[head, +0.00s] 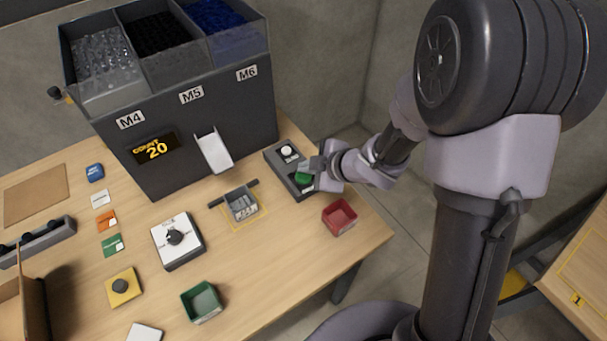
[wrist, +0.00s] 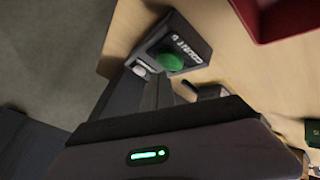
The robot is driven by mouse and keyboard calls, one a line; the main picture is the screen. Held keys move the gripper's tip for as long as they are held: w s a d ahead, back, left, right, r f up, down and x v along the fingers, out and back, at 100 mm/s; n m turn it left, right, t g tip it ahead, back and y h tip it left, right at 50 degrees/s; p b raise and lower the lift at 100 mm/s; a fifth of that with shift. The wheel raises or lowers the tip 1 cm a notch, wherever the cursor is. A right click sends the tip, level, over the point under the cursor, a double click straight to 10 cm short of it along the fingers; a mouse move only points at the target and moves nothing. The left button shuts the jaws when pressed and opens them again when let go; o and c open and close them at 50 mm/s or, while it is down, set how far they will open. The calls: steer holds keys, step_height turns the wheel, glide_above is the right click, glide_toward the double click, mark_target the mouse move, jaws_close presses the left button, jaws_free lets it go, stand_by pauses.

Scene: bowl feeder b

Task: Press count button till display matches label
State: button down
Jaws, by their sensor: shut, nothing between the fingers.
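The count display (head: 155,149) on the front of the dark feeder reads COUNT 20 in yellow. A dark button box (head: 283,163) lies at the table's right side, with a white button (head: 288,151) and a green button (head: 303,178). In the wrist view the green button (wrist: 169,62) sits beside lettering that looks like COUNT. My gripper (head: 312,172) is shut and empty at the box, by the green button. In the wrist view its fingers (wrist: 150,90) point at the box; I cannot tell whether they touch a button. No label with a target count is readable.
The feeder (head: 190,120) has bins marked M4, M5 and M6 and a white chute (head: 214,151). A small clear tray (head: 242,206) stands below the chute. A red bin (head: 339,217) is close to my gripper. A dial box (head: 178,241) and green bin (head: 201,302) stand nearer.

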mark_target(306, 178)
steer(key=shift+f+b, duration=0.35)
steer(key=shift+f, duration=0.05)
steer(key=shift+f+b, duration=0.35)
steer(key=shift+f, duration=0.1)
stand_by(0.5)
stand_by(0.3)
steer(key=shift+r+p, duration=0.85)
step_height(306, 178, up, 5)
steer(key=p, duration=0.5)
steer(key=shift+r, duration=0.15)
